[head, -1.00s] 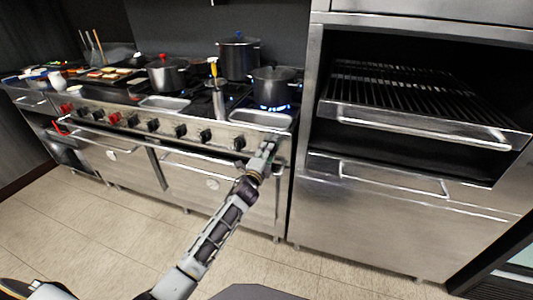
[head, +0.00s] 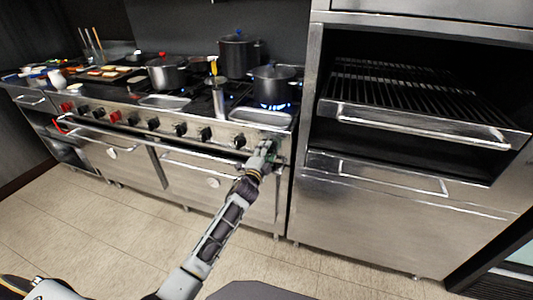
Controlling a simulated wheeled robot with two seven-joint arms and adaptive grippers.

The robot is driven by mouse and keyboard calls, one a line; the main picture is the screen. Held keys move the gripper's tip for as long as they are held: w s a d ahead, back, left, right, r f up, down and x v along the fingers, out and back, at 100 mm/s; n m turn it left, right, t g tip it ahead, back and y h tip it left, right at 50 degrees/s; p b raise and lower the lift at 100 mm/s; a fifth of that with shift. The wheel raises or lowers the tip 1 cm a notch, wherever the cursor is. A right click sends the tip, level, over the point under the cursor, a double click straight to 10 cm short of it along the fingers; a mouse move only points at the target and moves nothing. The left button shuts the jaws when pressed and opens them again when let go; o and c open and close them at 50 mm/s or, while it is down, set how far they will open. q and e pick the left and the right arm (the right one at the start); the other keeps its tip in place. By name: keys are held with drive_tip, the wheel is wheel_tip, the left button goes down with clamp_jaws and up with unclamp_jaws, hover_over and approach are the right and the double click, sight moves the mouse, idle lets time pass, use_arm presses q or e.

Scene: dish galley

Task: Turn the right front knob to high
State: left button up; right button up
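The stove front (head: 222,143) carries a row of black knobs and a few red ones. The rightmost black knob that shows clearly (head: 239,141) is just left of my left gripper. My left gripper (head: 270,146) is at the right end of the knob panel, with its fingers at the panel face. Any knob between or behind the fingers is hidden, and the fingers are too small to tell open from shut. My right gripper is not in view.
An oven handle rail (head: 198,165) runs below the knobs. A steel broiler cabinet (head: 390,220) stands close on the right. The tiled floor in front is clear.

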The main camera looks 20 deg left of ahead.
use_arm(q)
drive_tip(key=shift+o, duration=1.2)
drive_tip(key=shift+s, duration=0.85)
drive_tip(key=s, duration=1)
drive_tip(key=shift+s+a, duration=0.15)
drive_tip(key=shift+a, duration=0.05)
